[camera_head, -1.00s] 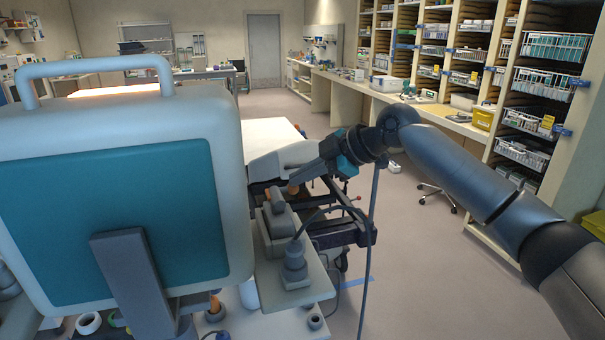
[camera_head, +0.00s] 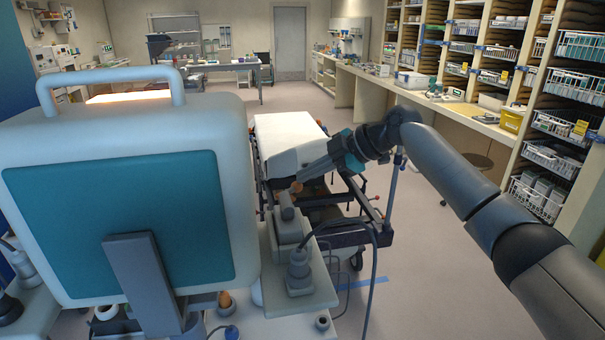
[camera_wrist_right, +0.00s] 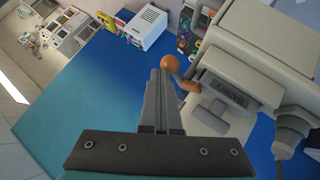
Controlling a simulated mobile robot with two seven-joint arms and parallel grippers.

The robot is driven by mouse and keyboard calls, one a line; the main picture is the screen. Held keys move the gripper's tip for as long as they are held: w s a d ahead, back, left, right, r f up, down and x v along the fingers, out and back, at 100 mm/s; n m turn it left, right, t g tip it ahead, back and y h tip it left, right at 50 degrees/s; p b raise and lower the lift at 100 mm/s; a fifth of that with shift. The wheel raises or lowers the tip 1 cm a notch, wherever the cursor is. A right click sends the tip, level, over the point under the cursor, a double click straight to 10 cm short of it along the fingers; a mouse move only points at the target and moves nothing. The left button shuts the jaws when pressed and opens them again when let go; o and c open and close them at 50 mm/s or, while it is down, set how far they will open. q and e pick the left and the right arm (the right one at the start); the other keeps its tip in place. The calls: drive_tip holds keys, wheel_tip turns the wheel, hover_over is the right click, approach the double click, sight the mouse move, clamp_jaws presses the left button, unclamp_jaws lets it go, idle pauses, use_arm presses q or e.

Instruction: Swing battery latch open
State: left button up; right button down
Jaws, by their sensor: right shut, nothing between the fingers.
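The battery latch (camera_wrist_right: 180,76) is an orange lever with a round knob on the side of a pale grey housing in the right wrist view. Its orange knob also shows small in the head view (camera_head: 296,187). Beside it, a grey battery block (camera_wrist_right: 222,88) with a dark label sits in the housing. My right gripper (camera_wrist_right: 162,74) is shut and empty. Its fingertips are right beside the orange knob; I cannot tell whether they touch. In the head view the right gripper (camera_head: 305,178) reaches in from the right. My left gripper is not in view.
A large monitor with a teal back (camera_head: 125,215) fills the left. A grey plug with a cable (camera_head: 299,270) stands in front of the housing. A white-topped stretcher (camera_head: 285,125) stands behind. Shelves and a counter (camera_head: 445,110) line the right wall; the floor between is open.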

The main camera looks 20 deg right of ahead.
drive_tip(key=shift+w+a, duration=0.5)
drive_tip(key=shift+w, duration=0.4)
drive_tip(key=shift+w+a, duration=0.5)
drive_tip(key=shift+w, duration=0.35)
idle(0.5)
drive_tip(key=shift+s+a, duration=0.4)
drive_tip(key=shift+s, duration=0.3)
drive_tip(key=b+v, duration=0.2)
drive_tip(key=v, duration=1.3)
drive_tip(key=shift+s, duration=0.1)
